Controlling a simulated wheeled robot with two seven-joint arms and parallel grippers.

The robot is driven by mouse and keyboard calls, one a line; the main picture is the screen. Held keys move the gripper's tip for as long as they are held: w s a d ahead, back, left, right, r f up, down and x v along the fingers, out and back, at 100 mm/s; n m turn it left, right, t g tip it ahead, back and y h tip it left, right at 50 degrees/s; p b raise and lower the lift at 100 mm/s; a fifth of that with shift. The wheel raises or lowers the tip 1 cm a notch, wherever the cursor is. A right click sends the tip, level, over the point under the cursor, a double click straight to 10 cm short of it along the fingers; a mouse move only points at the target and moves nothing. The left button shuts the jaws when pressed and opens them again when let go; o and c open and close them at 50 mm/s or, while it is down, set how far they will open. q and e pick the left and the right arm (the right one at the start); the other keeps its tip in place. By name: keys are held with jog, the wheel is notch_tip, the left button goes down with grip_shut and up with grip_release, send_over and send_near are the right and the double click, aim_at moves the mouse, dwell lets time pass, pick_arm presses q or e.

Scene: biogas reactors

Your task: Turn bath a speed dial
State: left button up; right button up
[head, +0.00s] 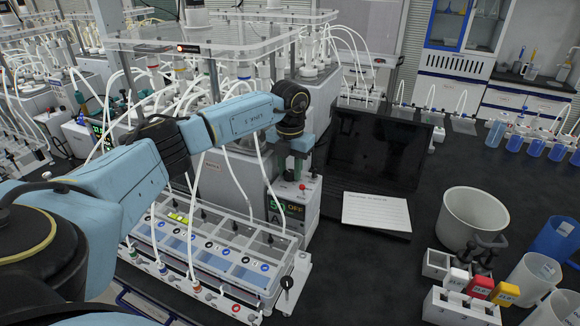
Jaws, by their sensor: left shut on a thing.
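The bath A control unit (293,207) stands at the right end of the long water bath, with a green display (285,207) reading what looks like 50 and an orange OFF, and a letter A below. A small red-topped knob (302,187) stands on it. My left arm reaches across from the left, and my left gripper (299,164) points down at the top of this unit. It is shut on a small part there, apparently the speed dial, which the gripper and wrist hide. My right gripper is not in view.
The water bath (210,250) with tubes and numbered lids lies below my left arm. A black laptop (375,150) and a white sheet (376,213) are right of the unit. Dark bench is clear between.

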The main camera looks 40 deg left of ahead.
aim_at(290, 172)
pick_arm(q)
jog(key=shift+m, duration=0.6)
jog(key=o, duration=1)
jog(key=shift+c, duration=0.2)
jog(key=shift+r, duration=0.15)
notch_tip(290, 172, up, 13)
dwell(0.3)
